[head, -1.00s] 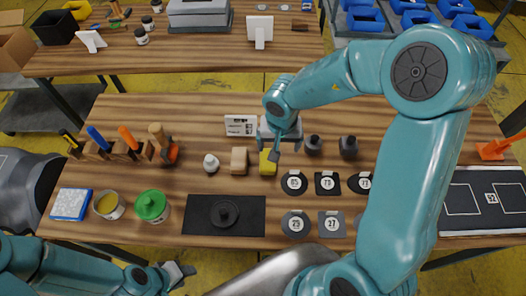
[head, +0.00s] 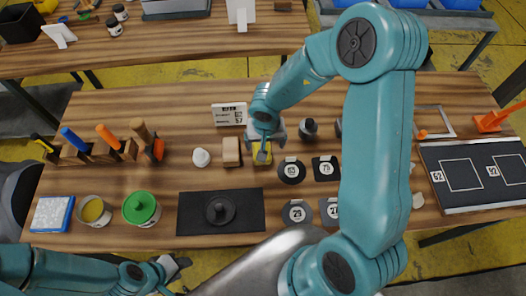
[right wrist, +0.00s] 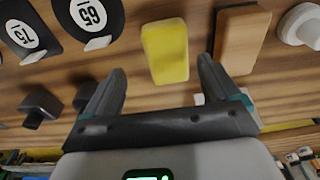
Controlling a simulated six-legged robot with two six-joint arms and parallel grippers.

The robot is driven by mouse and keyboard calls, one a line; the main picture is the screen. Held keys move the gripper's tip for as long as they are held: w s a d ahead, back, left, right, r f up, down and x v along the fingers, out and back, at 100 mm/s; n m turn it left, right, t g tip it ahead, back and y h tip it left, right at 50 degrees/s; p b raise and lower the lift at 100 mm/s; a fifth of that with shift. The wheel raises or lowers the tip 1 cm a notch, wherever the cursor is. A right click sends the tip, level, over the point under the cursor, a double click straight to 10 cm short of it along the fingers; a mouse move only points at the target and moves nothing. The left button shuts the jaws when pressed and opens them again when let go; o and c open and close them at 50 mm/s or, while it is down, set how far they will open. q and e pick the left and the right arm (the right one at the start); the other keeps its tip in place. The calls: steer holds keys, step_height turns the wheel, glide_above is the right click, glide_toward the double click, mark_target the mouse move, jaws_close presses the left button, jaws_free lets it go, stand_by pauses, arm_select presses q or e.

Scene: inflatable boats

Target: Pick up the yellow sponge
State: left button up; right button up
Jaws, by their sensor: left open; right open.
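The yellow sponge (head: 257,155) lies on the wooden workbench, partly hidden by my right gripper in the head view. In the right wrist view the sponge (right wrist: 166,52) shows whole, ahead of the open fingers and roughly in line with the gap between them. My right gripper (head: 264,150) is open and empty above the sponge; its two fingers also show in the right wrist view (right wrist: 158,88). My left gripper (head: 175,268) is open and empty at the bench's front edge, lower left.
A tan block (head: 231,152) stands close left of the sponge, with a white knob-like piece (head: 201,157) beyond it. Round black numbered discs (head: 291,170) lie to the right. A dark mat (head: 190,222) is nearer the front. A white label card (head: 229,115) stands behind.

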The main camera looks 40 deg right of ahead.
steer(key=shift+a+f, duration=0.15)
steer(key=shift+f, duration=0.2)
steer(key=f, duration=0.1)
steer(key=w+f+b, duration=0.1)
steer(key=f, duration=0.1)
steer(key=f+b, duration=0.1)
steer(key=shift+w+f, duration=0.25)
steer(key=shift+w, duration=0.15)
steer(key=shift+s+f, duration=0.15)
steer(key=shift+s, duration=0.15)
steer(key=shift+r, duration=0.2)
steer(key=shift+w+a, duration=0.1)
steer(key=shift+w, duration=0.1)
steer(key=c, duration=0.4)
steer(key=shift+f, duration=0.1)
steer(key=c, duration=0.5)
steer(key=shift+s, duration=0.1)
steer(key=shift+c, duration=0.6)
